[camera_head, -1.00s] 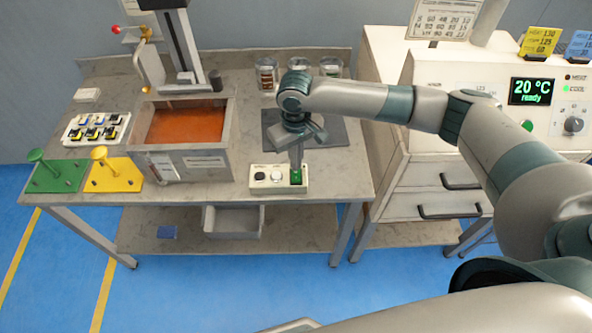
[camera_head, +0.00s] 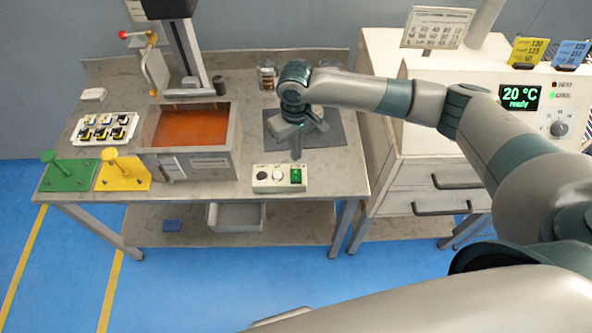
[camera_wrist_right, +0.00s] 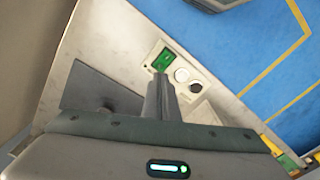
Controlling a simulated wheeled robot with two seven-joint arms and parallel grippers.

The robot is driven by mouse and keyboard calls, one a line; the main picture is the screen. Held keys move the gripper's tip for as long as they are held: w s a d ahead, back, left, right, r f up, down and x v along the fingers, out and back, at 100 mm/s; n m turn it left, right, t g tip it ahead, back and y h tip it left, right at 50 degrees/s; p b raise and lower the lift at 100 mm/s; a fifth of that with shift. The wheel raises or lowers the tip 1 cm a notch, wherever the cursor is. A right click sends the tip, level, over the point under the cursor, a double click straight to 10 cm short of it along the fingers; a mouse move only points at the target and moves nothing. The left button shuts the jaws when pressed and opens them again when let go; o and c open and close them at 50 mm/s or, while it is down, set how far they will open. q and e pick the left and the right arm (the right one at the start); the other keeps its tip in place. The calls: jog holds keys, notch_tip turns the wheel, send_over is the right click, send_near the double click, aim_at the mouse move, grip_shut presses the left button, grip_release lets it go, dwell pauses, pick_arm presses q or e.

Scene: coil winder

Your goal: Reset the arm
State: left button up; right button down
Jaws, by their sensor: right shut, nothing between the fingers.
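My right gripper (camera_head: 296,153) is shut and empty. It points down, above the table behind the small control box (camera_head: 277,179), near the front edge of the dark mat (camera_head: 334,133). The box has a black knob, a white round button and a green square switch (camera_head: 296,176). In the right wrist view the shut fingers (camera_wrist_right: 160,85) reach toward the green switch (camera_wrist_right: 163,59), with the white button (camera_wrist_right: 182,75) beside it. The fingers look apart from the box. My left gripper is not in view.
A vat of orange liquid (camera_head: 232,135) stands on the table (camera_head: 226,190) left of the box. Left of it are a tray of small parts (camera_head: 132,127), a yellow stand (camera_head: 122,176) and a green stand (camera_head: 68,177). A cabinet with a 20 °C display (camera_head: 521,98) stands right.

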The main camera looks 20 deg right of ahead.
dwell(0.6)
jog(key=s+a+f+n+t+y, duration=0.2)
jog(key=s+a+f+n+y, duration=0.15)
jog(key=s+a, duration=1)
jog(key=s+d+f+m+t+h, duration=0.2)
jog(key=s+d+m+h, duration=0.15)
jog(key=s+d, duration=1.55)
notch_tip(320, 180, down, 32)
jog(key=g+b, duration=0.2)
jog(key=b, duration=0.2)
jog(key=s+d+f+b, duration=0.1)
jog(key=s+f+b, duration=0.1)
jog(key=s+f, duration=0.7)
jog(key=s+d+f+g+b, duration=0.1)
jog(key=s+d+f+b, duration=0.1)
jog(key=s+f, duration=0.7)
notch_tip(320, 180, down, 4)
jog(key=shift+d+f, duration=0.15)
jog(key=shift+d, duration=0.15)
